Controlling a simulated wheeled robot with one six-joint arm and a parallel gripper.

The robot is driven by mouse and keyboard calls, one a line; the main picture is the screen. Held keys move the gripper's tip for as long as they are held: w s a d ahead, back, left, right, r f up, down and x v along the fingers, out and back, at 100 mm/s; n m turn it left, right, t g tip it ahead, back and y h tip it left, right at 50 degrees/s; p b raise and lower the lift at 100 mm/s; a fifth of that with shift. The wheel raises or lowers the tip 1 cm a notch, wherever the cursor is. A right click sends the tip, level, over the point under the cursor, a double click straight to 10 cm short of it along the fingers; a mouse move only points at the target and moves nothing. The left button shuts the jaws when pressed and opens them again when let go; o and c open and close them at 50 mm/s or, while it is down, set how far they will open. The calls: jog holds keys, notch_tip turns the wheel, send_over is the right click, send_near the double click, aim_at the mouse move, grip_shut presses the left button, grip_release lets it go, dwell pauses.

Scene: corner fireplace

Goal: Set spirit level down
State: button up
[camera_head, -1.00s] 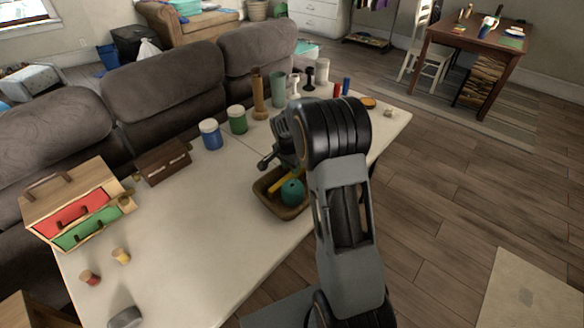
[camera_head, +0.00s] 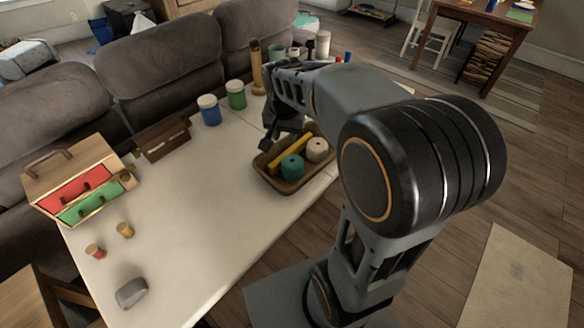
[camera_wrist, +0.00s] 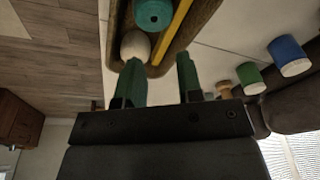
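The spirit level, a yellow bar (camera_head: 290,153), lies aslant in a brown tray (camera_head: 285,187) on the table. It also shows in the wrist view (camera_wrist: 171,32), inside the tray. In the wrist view the fingers point toward the tray, near the end of the yellow bar and the cream spool. In the head view the fingertips are hard to make out near the tray's back edge.
The pale table (camera_head: 200,190) is clear left of the tray. A blue jar (camera_head: 210,112), a green jar (camera_head: 236,97) and a wooden pepper mill (camera_head: 257,75) stand behind it. A drawer box (camera_head: 85,190) stands at left. The sofa borders the table's back.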

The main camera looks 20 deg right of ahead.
jog(key=s+a+n, duration=0.2)
jog(key=s+n, duration=0.1)
jog(key=s, duration=0.3)
jog(key=s+a+f+n+t+y, duration=0.1)
jog(key=s+n, duration=0.3)
jog(key=s, duration=0.2)
jog(key=shift+s+a+f, duration=0.3)
jog(key=shift+a, duration=0.05)
